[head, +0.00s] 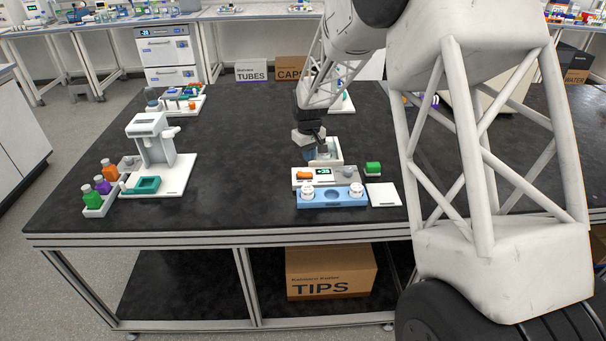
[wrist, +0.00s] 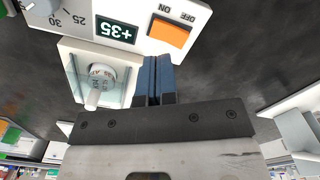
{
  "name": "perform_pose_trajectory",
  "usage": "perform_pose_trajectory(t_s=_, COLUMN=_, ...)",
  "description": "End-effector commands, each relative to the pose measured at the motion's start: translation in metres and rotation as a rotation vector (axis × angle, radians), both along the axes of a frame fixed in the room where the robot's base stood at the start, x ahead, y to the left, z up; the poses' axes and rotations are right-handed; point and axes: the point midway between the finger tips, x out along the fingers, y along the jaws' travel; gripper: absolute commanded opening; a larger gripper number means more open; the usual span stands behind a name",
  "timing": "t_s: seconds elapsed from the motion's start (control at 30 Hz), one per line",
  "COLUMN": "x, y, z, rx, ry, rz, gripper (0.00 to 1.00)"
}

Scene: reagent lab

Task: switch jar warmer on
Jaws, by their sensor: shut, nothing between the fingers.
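The jar warmer (head: 311,184) stands near the front of the bench, with an orange rocker switch (head: 304,175) and a display (head: 324,172) on its panel. In the wrist view the orange switch (wrist: 169,34) lies beside upside-down ON and OFF labels, and the green display (wrist: 117,31) reads +35. I cannot tell which side of the rocker is down. My gripper (head: 321,147) is shut and empty above the rear of the warmer. Its blue fingertips (wrist: 157,62) appear near the switch and apart from it. A white labelled jar (wrist: 101,78) sits in the clear-walled well.
A blue rack (head: 331,203) with white-capped jars stands in front of the warmer. A white stand device (head: 150,140) is at left. The bench between them is clear.

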Motion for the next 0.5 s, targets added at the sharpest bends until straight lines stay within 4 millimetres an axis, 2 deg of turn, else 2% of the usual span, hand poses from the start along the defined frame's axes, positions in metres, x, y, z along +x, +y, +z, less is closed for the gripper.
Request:
perform_pose_trajectory(t_s=0.2, x=0.000, y=0.000, z=0.011, rx=0.000, ry=-0.001, rz=0.000, gripper=0.00)
perform_pose_trajectory(t_s=0.5, x=0.000, y=0.000, z=0.013, rx=0.000, ry=0.000, rz=0.000, gripper=0.00)
